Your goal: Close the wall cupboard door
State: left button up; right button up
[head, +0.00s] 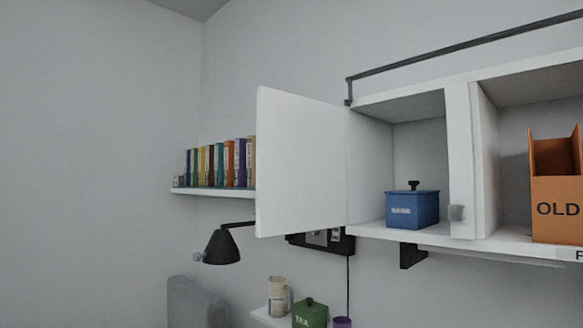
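The wall cupboard door (300,163) is a plain white panel. It stands wide open, swung out to the left from its hinge side at the cupboard's left edge. The white wall cupboard (458,150) shows two compartments. The left compartment is uncovered and holds a blue lidded box (412,209) with a dark knob. Neither of my grippers is in view, and nothing touches the door.
An orange file box (556,190) marked "OLD" stands in the right compartment. A shelf (213,190) with several binders is partly behind the door. A black lamp (222,247), a cream canister (278,297) and a green TEA tin (309,313) are below. A dark rail (460,47) runs above the cupboard.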

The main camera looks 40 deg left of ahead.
aim_at(301, 177)
jog(key=j+z, duration=0.2)
jog(key=j, duration=0.8)
jog(key=j+z, duration=0.2)
jog(key=j, duration=0.8)
jog(key=k+j+z, duration=0.1)
jog(key=j+z, duration=0.15)
jog(key=j, duration=0.7)
jog(key=k+j, duration=0.2)
jog(key=k, duration=0.2)
jog(key=k+j+z, duration=0.1)
jog(key=k, duration=0.25)
jog(key=i, duration=0.5)
